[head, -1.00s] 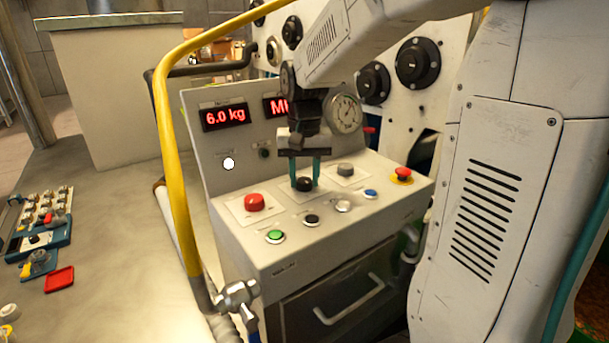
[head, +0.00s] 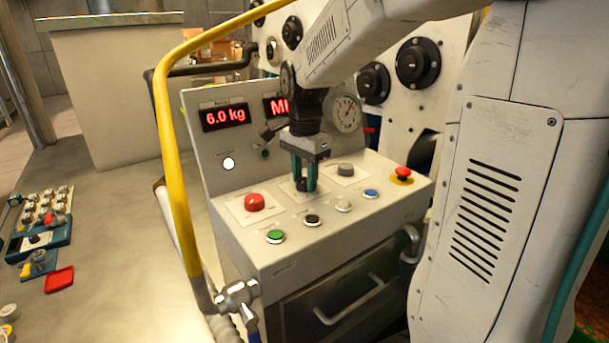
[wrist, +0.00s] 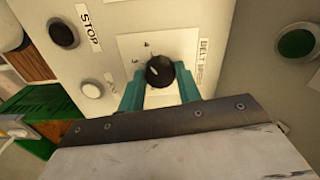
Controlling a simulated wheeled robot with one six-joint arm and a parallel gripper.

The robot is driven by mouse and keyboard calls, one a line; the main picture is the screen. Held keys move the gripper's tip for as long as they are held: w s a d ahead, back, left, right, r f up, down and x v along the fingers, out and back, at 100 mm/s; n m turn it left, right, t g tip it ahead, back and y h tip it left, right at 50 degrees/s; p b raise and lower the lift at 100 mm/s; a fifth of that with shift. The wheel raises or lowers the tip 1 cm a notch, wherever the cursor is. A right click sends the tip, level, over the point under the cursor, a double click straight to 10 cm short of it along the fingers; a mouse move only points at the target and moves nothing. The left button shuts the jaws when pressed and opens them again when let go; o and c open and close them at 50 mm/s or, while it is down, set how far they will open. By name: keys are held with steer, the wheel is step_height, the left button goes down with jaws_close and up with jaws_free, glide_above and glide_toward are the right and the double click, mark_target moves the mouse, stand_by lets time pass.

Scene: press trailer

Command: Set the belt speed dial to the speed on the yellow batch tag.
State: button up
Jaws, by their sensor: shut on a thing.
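The belt speed dial (wrist: 159,71) is a black round knob on a pale plate with small marks. I cannot make out a yellow batch tag in either view.
The console has a red knob (head: 254,202), a grey knob (head: 345,169), a green button (head: 275,236), a black button (head: 312,220) and a red mushroom button (head: 402,174). A display (head: 225,116) reads 6.0 kg. A yellow rail (head: 170,130) rises at the console's left.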

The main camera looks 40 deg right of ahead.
mark_target(304, 180)
steer(key=shift+r+m, duration=0.1)
steer(key=shift+m, duration=0.6)
steer(key=o, duration=1)
step_height(304, 180, up, 8)
steer(key=shift+f, duration=0.15)
